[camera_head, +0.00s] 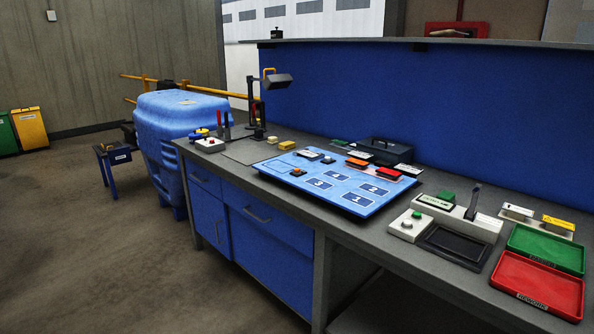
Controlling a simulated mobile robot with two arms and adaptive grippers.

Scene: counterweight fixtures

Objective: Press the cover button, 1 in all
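Several button-like parts show on the grey workbench, and I cannot tell from the labels which is the cover button. A white box with a red button (210,141) stands at the bench's left end. A blue board (318,182) lies flat in the middle, with numbered dark blue fields and small orange and dark parts on it. A fixture (453,216) with a green block and an upright dark lever stands to its right. Neither of my grippers is in view.
The black tray (456,247), green tray (548,249) and red tray (538,286) fill the bench's right end. A dark case (378,150) sits behind the board. A lamp (276,82) stands at the left. A blue panel closes the back. The floor at left front is clear.

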